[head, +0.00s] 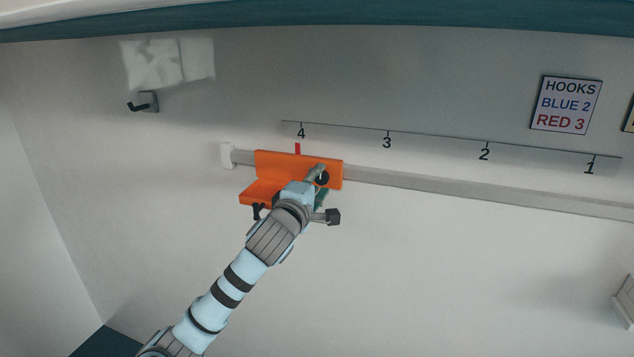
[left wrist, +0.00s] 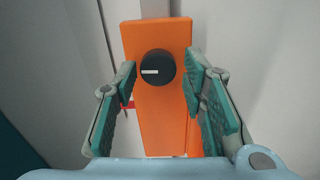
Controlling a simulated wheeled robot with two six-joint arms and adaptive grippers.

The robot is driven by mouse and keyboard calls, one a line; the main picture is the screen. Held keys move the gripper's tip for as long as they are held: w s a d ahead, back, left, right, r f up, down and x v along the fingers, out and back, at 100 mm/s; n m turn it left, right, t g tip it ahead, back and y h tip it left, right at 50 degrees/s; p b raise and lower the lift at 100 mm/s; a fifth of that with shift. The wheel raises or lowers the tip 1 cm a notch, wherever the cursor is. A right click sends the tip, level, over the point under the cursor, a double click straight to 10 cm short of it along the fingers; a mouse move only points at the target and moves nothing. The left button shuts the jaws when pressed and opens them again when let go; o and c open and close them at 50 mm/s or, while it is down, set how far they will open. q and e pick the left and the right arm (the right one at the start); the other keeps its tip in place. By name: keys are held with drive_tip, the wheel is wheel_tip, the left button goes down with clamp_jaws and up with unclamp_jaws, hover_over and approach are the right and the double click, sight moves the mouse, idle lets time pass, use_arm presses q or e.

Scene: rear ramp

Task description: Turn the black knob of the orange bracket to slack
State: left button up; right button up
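The orange bracket (head: 265,190) sits on a pale wall rail, under the mark 4 of a scale, with a red pointer (head: 297,149) above it. Its black knob (head: 322,178) is partly hidden by my left gripper (head: 318,186) in the head view. In the left wrist view the round knob (left wrist: 158,67) shows whole on the orange face (left wrist: 166,125). Its white line lies level, from near the middle to the left edge. My left gripper (left wrist: 161,76) is open, with a finger on either side of the knob and a visible gap to each. My right gripper is not in view.
The rail (head: 450,190) runs right along the wall, below marks 3, 2 and 1. A sign (head: 566,104) reads HOOKS, BLUE 2, RED 3. The wall below the rail is largely clear.

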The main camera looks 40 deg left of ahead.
use_arm(q)
drive_tip(key=shift+s, duration=0.1)
drive_tip(key=v, duration=0.7)
drive_tip(key=shift+s, duration=0.1)
idle(0.4)
